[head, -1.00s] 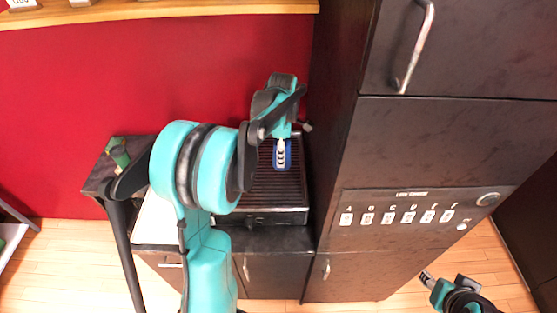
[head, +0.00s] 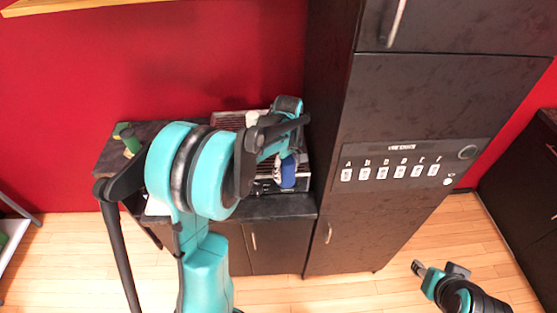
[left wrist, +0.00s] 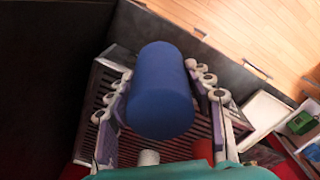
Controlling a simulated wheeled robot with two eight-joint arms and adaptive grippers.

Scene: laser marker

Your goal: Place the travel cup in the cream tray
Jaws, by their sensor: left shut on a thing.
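The travel cup (left wrist: 160,90) is a plain blue cylinder between the fingers of my left gripper (left wrist: 165,105) in the left wrist view. The gripper is shut on it. In the head view my left gripper (head: 284,150) holds the blue cup (head: 288,173) at the front of the slatted machine. The cream tray (left wrist: 266,112) is a pale shallow tray right of the cup in the left wrist view; in the head view my left arm hides most of it. My right gripper (head: 419,268) is at the lower right, small, apart from everything; its opening is unclear.
A slatted drip grate (left wrist: 110,75) lies below the cup. White and red objects show at the wrist view's lower edge. A tall dark cabinet with labelled buttons (head: 396,172) stands right of the counter. A green item (head: 128,138) sits on the dark surface at left.

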